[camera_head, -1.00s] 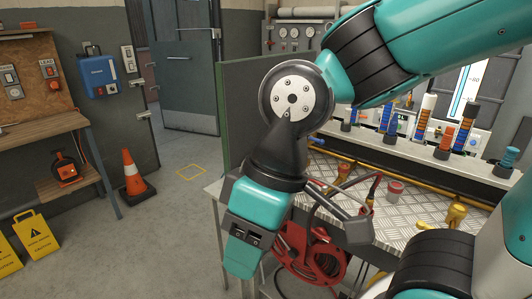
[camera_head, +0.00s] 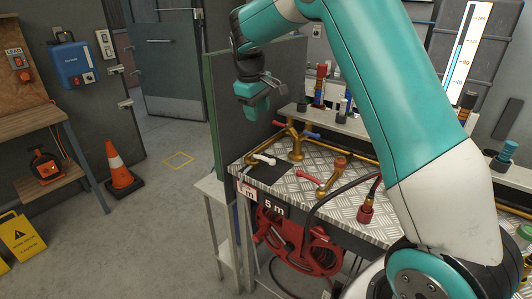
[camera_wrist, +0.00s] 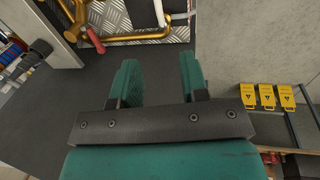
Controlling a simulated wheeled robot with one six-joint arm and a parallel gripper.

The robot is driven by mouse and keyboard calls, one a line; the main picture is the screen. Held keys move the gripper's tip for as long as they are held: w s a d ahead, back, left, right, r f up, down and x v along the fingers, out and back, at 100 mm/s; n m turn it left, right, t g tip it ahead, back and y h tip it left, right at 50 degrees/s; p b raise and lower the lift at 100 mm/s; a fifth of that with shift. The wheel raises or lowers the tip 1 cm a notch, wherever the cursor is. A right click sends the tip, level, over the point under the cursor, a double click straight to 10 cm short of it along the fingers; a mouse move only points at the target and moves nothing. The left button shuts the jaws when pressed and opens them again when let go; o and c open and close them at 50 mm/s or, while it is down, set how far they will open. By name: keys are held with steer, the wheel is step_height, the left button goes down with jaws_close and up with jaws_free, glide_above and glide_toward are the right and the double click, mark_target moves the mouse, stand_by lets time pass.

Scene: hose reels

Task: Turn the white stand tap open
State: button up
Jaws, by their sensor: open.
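The white stand tap shows in the head view as a white lever handle (camera_head: 265,158) lying roughly level over a dark plate near the left end of the bench. In the wrist view a white bar (camera_wrist: 160,13) at the top edge may be its handle; it is cut off by the frame. My gripper (camera_head: 257,102) hangs above and a little left of the tap in the head view, apart from it. In the wrist view its two green fingers (camera_wrist: 158,76) stand apart with nothing between them.
A red-handled tap (camera_head: 309,178) lies right of the white one. A dark green panel (camera_head: 227,110) rises left of the bench. A red hose reel (camera_head: 300,240) hangs below. Free floor lies left.

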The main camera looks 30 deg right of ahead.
mark_target(266, 158)
steer(key=d+f+p, duration=0.1)
steer(key=f, duration=0.4)
steer(key=w+d+f+p, duration=0.1)
steer(key=f, duration=0.5)
steer(key=d+f+p, duration=0.1)
steer(key=f, duration=0.5)
steer(key=shift+w+d, duration=0.15)
steer(key=shift+d, duration=0.15)
jaws_close()
